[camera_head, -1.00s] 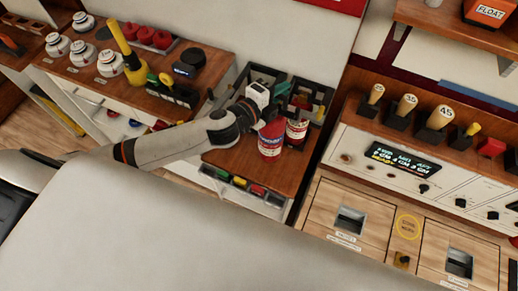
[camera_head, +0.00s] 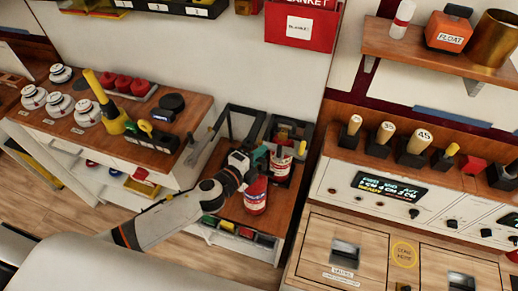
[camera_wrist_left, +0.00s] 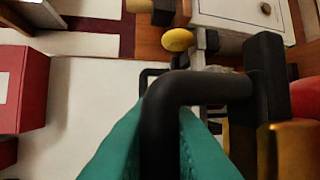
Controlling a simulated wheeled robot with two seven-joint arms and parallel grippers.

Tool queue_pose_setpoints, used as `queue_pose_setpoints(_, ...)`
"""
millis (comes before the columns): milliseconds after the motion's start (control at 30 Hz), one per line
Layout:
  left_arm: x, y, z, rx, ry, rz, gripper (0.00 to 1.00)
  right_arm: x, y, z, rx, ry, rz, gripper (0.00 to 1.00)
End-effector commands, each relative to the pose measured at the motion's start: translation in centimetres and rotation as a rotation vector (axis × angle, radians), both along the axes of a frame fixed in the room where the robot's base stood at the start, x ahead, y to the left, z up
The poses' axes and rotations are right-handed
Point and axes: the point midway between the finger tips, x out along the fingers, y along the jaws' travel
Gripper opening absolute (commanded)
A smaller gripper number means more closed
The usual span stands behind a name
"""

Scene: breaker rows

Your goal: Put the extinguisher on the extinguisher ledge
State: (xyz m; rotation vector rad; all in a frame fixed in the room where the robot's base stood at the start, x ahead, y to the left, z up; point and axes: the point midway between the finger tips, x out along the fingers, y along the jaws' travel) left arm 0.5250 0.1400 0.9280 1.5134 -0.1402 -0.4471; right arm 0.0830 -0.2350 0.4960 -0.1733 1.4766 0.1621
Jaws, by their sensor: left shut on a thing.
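The extinguisher (camera_head: 256,196) is a red cylinder with a pale label, upright over the wooden bench at the centre of the head view. My left gripper (camera_head: 259,159) has teal fingertips and is shut on its black handle at the top. Whether its base touches the bench I cannot tell. In the left wrist view the black handle (camera_wrist_left: 205,88) lies between the teal fingers (camera_wrist_left: 165,145), with a brass-coloured part and a red edge at the right. I cannot tell for certain which surface is the extinguisher ledge. My right gripper is not in view.
A second red-and-white can (camera_head: 281,166) stands in a black rack just behind the extinguisher. A wooden shelf (camera_head: 418,50) at upper right holds a white bottle, an orange FLOAT box and a brass pot. A red blanket box (camera_head: 301,26) hangs on the wall. Stamps and a console fill the right.

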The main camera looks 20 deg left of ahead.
Motion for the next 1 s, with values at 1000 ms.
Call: queue_pose_setpoints(1000,-1.4,0.6,0.0,0.0,0.001,0.0,0.36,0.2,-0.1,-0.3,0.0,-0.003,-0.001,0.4)
